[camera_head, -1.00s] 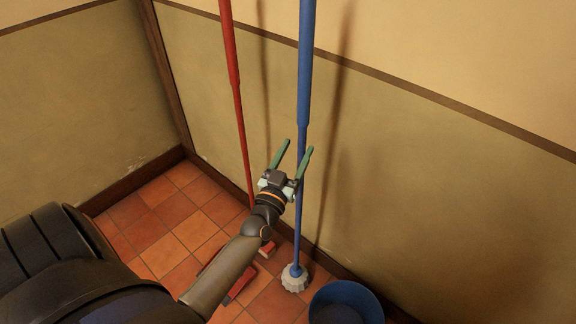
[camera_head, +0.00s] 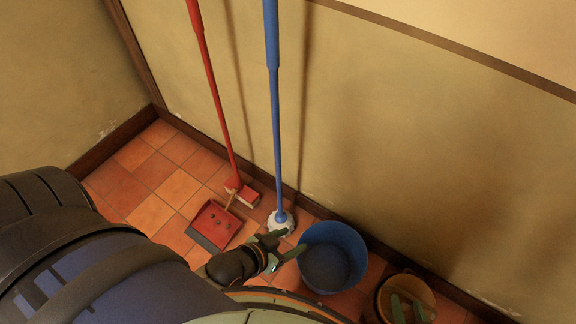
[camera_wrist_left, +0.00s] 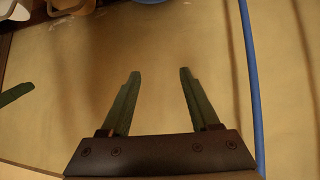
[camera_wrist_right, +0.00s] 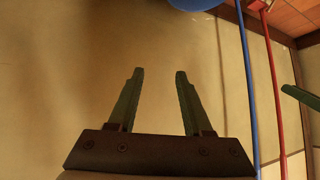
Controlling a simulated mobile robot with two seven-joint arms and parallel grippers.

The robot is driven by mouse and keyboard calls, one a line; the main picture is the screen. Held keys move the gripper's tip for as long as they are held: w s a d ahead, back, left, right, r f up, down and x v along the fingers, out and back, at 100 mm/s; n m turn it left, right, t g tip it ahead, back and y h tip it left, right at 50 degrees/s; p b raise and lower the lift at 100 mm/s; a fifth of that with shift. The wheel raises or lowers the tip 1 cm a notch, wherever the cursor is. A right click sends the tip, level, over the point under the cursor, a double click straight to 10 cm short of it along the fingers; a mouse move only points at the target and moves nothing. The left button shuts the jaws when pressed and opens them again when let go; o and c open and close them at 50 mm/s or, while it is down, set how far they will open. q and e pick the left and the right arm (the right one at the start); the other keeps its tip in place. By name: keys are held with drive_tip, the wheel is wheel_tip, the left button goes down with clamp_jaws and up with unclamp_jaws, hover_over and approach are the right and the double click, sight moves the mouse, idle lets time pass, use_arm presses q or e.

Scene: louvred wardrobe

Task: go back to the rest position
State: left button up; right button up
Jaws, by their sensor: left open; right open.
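My left gripper (camera_head: 282,246) is low in the head view, between the mop head and the blue bucket in the picture. Its two green fingers are apart with nothing between them, as the left wrist view (camera_wrist_left: 157,100) also shows. My right gripper (camera_head: 408,310) is at the bottom right of the head view, its fingers overlapping the wooden bucket in the picture. The right wrist view (camera_wrist_right: 158,100) shows its fingers apart and empty, facing the wall. One green finger of the other gripper shows at the edge of each wrist view.
A blue-handled mop (camera_head: 275,110) and a red-handled broom (camera_head: 217,95) lean at the wall (camera_head: 420,140). A red dustpan (camera_head: 215,224) lies on the tiled floor. A blue bucket (camera_head: 333,257) and a wooden bucket (camera_head: 424,292) stand along the wall.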

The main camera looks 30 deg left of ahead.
drive_tip(key=shift+r, duration=0.1)
wheel_tip(320, 180, up, 7)
drive_tip(key=d+p, duration=0.1)
drive_tip(key=p, duration=0.7)
drive_tip(key=shift+s, duration=0.2)
drive_tip(key=shift+d+r, duration=0.1)
